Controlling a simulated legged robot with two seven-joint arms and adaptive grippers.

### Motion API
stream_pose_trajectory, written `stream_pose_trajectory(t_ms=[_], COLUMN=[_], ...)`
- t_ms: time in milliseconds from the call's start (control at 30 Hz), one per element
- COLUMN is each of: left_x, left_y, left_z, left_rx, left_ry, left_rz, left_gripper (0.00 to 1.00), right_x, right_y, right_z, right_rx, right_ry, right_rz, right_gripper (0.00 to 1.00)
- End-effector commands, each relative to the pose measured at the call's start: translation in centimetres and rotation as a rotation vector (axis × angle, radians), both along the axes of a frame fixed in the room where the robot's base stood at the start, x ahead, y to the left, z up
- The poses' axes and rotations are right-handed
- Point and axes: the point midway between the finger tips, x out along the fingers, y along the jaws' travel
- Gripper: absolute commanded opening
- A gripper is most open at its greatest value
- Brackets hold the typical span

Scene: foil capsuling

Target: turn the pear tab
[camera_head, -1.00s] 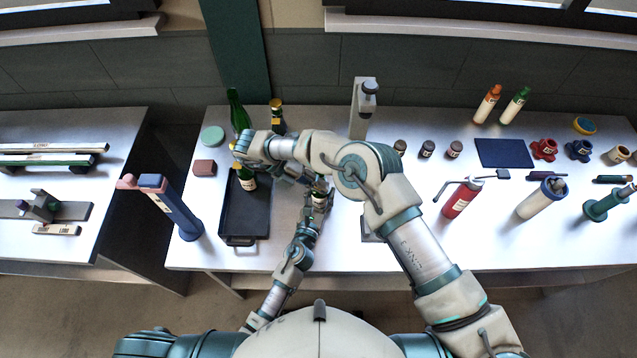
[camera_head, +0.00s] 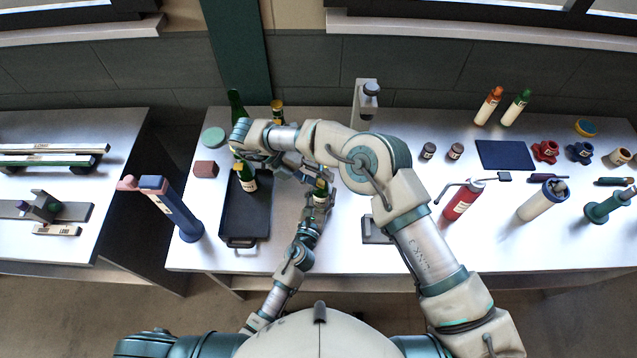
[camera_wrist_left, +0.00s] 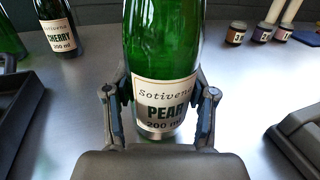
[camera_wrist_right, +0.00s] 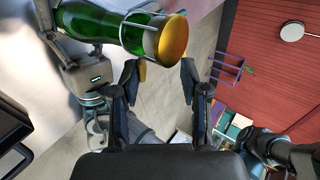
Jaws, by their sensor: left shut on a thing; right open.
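The pear bottle (camera_wrist_left: 163,50) is green with a cream "PEAR 200 ml" label (camera_wrist_left: 165,105). My left gripper (camera_wrist_left: 160,92) is shut around it near the label. In the head view the bottle (camera_head: 320,195) stands upright in my left gripper (camera_head: 312,214). In the right wrist view its yellow top (camera_wrist_right: 171,40) sits in a wire cage (camera_wrist_right: 140,28). A small yellowish piece (camera_wrist_right: 142,73), perhaps the tab, shows below the top beside one fingertip. My right gripper (camera_wrist_right: 160,78) is open, close to the bottle top, with nothing clearly between its fingers.
A dark tray (camera_head: 236,238) holds another yellow-topped bottle (camera_head: 246,178) left of the pear bottle. A cherry bottle (camera_wrist_left: 62,28) stands behind. A grey stand (camera_head: 362,110) is at the back. Small jars (camera_head: 428,151) and a red bottle (camera_head: 461,200) stand to the right.

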Motion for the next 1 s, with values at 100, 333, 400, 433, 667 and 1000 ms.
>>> stream_pose_trajectory(t_ms=[100, 333, 400, 433, 667, 1000], left_x=[-0.2, -0.1, -0.1, -0.1, -0.1, -0.1], left_y=[0.3, 0.2, 0.2, 0.2, 0.2, 0.1], left_z=[-1.0, -0.8, -0.7, -0.7, -0.6, -0.6], left_rx=[0.006, 0.004, 0.003, 0.003, 0.002, 0.002], left_ry=[0.019, 0.016, 0.015, 0.014, 0.013, 0.012], left_rz=[0.006, 0.005, 0.004, 0.004, 0.004, 0.004], left_gripper=[0.0, 0.0, 0.0, 0.0, 0.0, 0.0], right_x=[0.2, 0.2, 0.2, 0.2, 0.2, 0.9], right_y=[-0.1, 0.0, 0.0, 0.0, 0.0, 1.1], right_z=[3.0, 5.4, 5.6, 5.6, 5.6, 7.4], right_rx=[-0.008, -0.009, -0.009, -0.009, -0.006, 0.425], right_ry=[-0.009, -0.006, -0.005, -0.005, -0.004, -0.031], right_rz=[-0.005, -0.003, -0.004, -0.004, -0.003, 0.041], right_gripper=[0.31, 0.31, 0.31, 0.31, 0.31, 0.31])
